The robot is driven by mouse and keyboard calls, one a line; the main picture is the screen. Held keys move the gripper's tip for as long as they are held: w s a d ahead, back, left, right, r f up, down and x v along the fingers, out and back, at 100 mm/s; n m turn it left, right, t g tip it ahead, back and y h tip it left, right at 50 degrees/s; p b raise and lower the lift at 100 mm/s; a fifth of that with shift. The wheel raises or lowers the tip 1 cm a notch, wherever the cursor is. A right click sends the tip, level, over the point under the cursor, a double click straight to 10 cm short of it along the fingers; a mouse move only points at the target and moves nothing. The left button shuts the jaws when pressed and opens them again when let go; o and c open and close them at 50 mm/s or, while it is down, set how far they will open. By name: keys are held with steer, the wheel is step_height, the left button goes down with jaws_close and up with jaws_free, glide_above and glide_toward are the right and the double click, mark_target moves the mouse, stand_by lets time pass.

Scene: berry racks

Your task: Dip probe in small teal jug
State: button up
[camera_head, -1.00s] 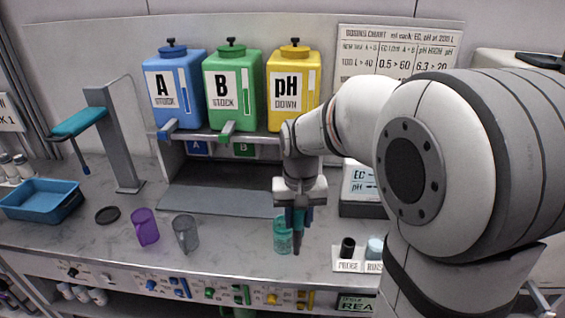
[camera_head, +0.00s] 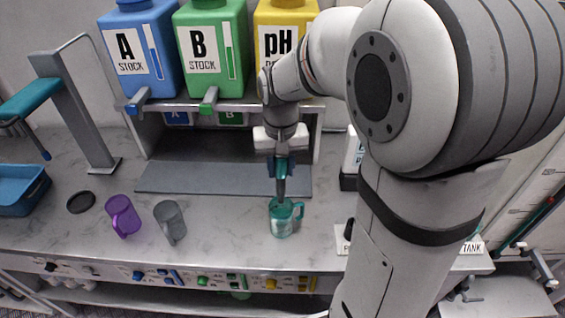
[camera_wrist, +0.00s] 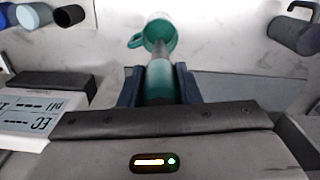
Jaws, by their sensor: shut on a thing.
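The small teal jug (camera_head: 284,224) is a see-through cup standing upright on the marble counter, its handle to the right in the head view. My gripper (camera_head: 281,166) is above it, with its blue fingers shut on the probe (camera_head: 281,187), a slim dark rod with a teal upper part. The probe hangs roughly upright with its lower end at the jug's mouth. In the wrist view the probe (camera_wrist: 159,70) runs from between the fingers to the teal jug (camera_wrist: 160,32) and overlaps its opening. I cannot tell how deep the tip is.
A grey jug (camera_head: 170,222) and a purple jug (camera_head: 123,215) stand to the left, with a black disc (camera_head: 81,202) beyond. The shelf with stock containers (camera_head: 211,55) rises behind. A meter (camera_wrist: 30,115) shows in the wrist view. Switches line the counter's front.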

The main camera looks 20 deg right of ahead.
mark_target(281, 196)
steer(key=shift+s+f+b, duration=0.15)
steer(key=shift+f+b, duration=2.65)
steer(key=shift+f, duration=1.3)
steer(key=shift+r, duration=0.1)
steer(key=shift+r+p, duration=3.9)
steer(key=shift+r, duration=1.2)
